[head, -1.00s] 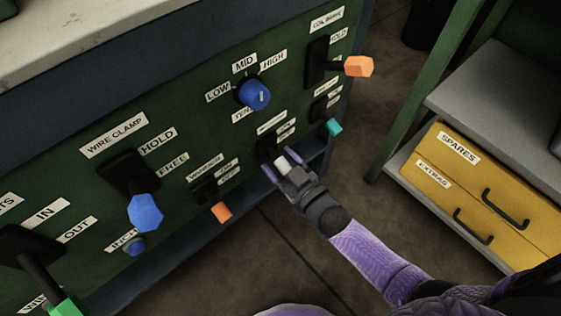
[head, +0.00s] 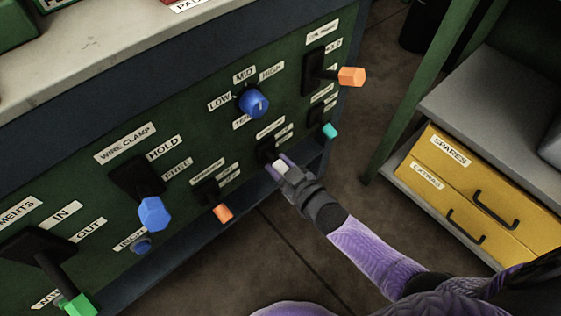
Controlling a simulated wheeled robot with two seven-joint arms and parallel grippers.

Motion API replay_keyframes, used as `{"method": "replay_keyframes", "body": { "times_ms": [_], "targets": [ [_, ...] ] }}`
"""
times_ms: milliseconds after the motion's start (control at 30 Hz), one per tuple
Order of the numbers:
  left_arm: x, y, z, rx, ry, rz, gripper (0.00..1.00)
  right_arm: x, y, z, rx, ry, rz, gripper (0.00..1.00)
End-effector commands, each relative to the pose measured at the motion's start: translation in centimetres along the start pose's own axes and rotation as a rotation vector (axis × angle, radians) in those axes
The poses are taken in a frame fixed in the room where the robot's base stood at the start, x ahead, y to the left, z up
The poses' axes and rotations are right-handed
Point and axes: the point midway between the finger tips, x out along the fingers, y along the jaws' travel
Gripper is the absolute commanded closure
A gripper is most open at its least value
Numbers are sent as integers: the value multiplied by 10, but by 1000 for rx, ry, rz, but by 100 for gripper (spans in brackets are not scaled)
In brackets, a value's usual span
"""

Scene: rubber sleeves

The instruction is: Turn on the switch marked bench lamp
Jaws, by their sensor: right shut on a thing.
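My right gripper (head: 279,166) reaches the front of the green panel (head: 195,120) from the lower right. Labels beside this plate are too small and blurred to read, so I cannot tell which switch is marked bench lamp. Similar small switches stand nearby, one with an orange tip (head: 222,213) to the left and one with a teal tip (head: 329,131) to the right. The fingers hide part of the held lever. My left gripper is out of view.
A blue knob (head: 254,103) sits above, and a large orange-tipped lever (head: 351,77) at the upper right. A blue-tipped wire clamp lever (head: 154,214) and a green-tipped lever (head: 80,304) are to the left. A shelf with yellow drawers (head: 480,185) stands right, beyond open floor.

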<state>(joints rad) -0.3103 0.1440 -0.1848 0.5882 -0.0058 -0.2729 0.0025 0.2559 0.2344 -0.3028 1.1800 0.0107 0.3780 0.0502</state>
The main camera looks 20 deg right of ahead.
Motion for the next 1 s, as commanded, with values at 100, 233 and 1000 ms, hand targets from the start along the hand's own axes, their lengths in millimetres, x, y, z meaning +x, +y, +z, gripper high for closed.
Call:
{"method": "replay_keyframes", "body": {
  "times_ms": [100, 233, 1000],
  "targets": [
    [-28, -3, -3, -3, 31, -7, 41, -2, 3, -16, -10, -89, -12, 100],
    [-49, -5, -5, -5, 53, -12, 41, -4, 4, -20, -17, -199, -29, 100],
    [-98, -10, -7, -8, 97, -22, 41, -5, 5, -24, -36, -583, -85, 100]
  ]
}}
